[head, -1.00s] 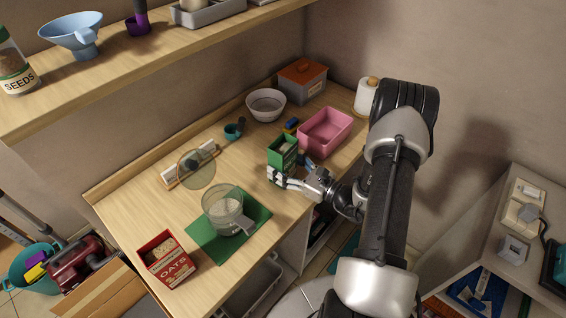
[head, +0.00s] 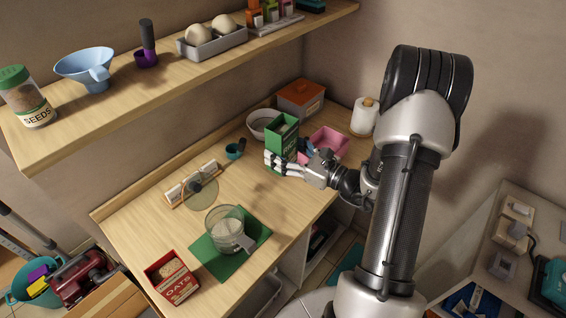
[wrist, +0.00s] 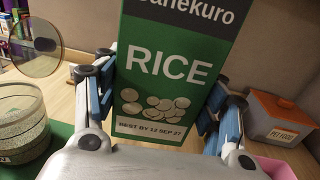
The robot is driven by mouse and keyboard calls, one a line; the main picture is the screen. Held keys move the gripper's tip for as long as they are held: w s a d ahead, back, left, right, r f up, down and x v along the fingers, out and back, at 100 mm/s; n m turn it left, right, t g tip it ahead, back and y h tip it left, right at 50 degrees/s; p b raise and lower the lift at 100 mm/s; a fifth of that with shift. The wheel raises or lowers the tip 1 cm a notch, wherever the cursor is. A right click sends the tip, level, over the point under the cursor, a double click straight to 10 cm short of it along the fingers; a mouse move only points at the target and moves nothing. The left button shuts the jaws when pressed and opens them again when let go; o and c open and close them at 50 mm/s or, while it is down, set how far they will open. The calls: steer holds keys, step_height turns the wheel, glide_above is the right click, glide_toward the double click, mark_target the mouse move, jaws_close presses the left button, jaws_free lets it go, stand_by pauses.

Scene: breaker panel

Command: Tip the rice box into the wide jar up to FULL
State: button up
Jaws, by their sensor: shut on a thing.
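The green rice box (head: 283,140) is held upright in my gripper (head: 279,166). The wrist view shows its RICE label (wrist: 172,68) large between the blue-padded fingers, which are shut on its sides. The jar also shows at the left of the wrist view (wrist: 20,125). Its FULL mark is not readable.
A red oats box (head: 172,280) stands left of the mat. A round lid (head: 203,190) leans in a rack behind the jar. A pink bin (head: 328,141), a bowl (head: 262,122) and a pet food box (head: 301,97) are at the back. A shelf (head: 200,68) overhangs the counter.

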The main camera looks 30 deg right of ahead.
mark_target(291, 128)
step_height(291, 128, up, 5)
steer(key=shift+p, duration=0.6)
steer(key=shift+r+p, duration=1.45)
steer(key=shift+r, duration=0.45)
